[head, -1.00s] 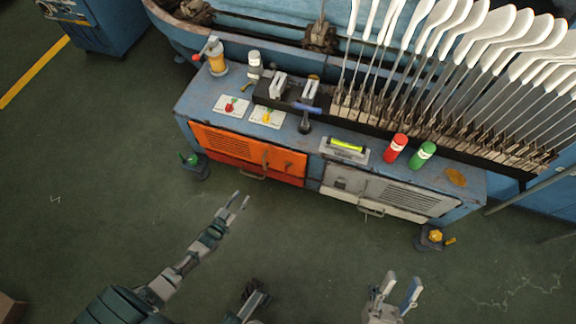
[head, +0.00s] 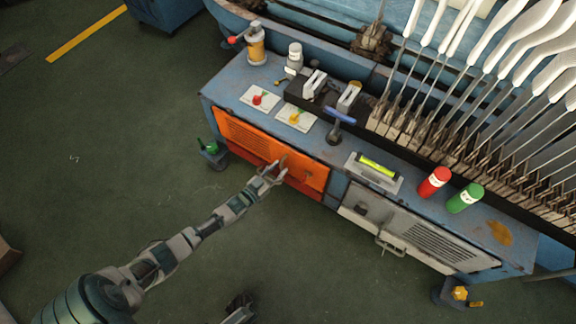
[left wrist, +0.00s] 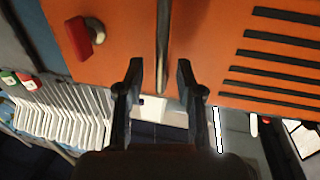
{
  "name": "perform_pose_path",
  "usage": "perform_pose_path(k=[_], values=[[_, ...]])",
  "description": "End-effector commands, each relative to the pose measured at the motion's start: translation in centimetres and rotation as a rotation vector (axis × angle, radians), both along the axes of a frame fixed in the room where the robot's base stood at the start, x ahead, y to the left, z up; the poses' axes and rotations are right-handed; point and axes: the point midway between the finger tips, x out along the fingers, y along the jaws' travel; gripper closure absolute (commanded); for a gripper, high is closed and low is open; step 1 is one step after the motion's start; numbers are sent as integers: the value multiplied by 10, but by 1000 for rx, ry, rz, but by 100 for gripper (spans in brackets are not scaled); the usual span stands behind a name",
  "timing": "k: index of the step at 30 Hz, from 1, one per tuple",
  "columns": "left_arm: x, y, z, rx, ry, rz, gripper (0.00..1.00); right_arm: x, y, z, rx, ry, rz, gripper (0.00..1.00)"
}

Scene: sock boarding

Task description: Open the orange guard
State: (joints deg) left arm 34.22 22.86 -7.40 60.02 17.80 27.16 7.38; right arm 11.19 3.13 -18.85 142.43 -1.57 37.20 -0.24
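The orange guard (head: 245,142) is a slotted panel on the front of the blue cabinet and appears closed; it fills the upper left wrist view (left wrist: 215,30). A metal bar handle (left wrist: 163,40) stands out from it. My left gripper (head: 275,172) is at the guard's right part in the head view, partly hiding it. In the left wrist view its two fingers (left wrist: 159,70) are apart, one on each side of the handle, with gaps visible. A red knob (left wrist: 84,38) sits on the guard beside the handle.
A grey vented door (head: 425,235) with a handle is right of the guard. The blue cabinet top (head: 225,82) carries red and green cylinders (head: 434,181), a level (head: 378,167) and switch plates (head: 260,98). White sock boards stand behind.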

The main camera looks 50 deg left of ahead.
Motion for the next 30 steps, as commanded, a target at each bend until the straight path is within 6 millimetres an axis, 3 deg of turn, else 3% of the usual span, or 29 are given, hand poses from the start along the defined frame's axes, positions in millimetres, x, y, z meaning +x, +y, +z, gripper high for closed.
perform_pose_path(k=[6, 15, 19, 20, 30], values=[[19, 1, -2, 0, 1, -1, 63, 2, 2, 1, 0, -25, 1, 60], [22, 1, 1, 1, -1, 0, 63, 6, 2, 0, -1, -25, 1, 60], [22, 1, 1, 1, -1, 0, 96, 6, 2, 0, -2, -24, 1, 60], [22, 1, 1, 1, -1, 0, 100, 6, 2, 0, -1, -25, 1, 60], [19, 1, 1, 0, -1, -3, 100, 5, 2, 3, 0, -28, 1, 60]])
